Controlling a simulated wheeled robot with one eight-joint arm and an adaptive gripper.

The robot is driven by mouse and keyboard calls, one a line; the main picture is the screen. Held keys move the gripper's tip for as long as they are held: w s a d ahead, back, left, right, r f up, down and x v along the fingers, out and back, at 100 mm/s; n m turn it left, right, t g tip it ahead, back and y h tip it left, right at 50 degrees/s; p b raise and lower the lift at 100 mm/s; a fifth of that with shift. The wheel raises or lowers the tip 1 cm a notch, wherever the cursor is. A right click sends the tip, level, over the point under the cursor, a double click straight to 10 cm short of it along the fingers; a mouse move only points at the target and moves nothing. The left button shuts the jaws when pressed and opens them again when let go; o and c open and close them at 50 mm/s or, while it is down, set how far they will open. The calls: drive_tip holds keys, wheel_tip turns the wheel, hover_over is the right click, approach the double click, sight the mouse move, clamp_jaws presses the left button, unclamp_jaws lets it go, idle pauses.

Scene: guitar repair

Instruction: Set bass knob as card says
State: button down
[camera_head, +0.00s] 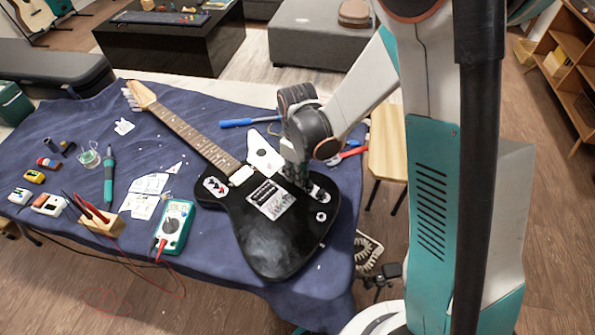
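A black electric guitar (268,246) lies on the blue cloth with its neck toward the upper left. A metal control plate (318,194) and a round white-rimmed part (321,216) show at the right of the body. My gripper (300,180) points down over the control plate. It hides part of the plate and any knobs under it. I cannot see its fingertips clearly, nor whether they touch a knob.
The blue-covered table (225,290) also holds a teal multimeter (174,226), a wooden block with probes (101,224), papers (150,184), a teal pen-like tool (108,178) and small pedals (50,204). A blue-handled tool (248,122) and red-handled pliers (350,154) lie near my arm. A wooden stool (388,150) stands right.

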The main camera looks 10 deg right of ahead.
drive_tip(key=shift+m, duration=0.8)
drive_tip(key=c, duration=1.5)
unclamp_jaws()
drive_tip(key=shift+o, duration=0.2)
wheel_tip(320, 180, up, 12)
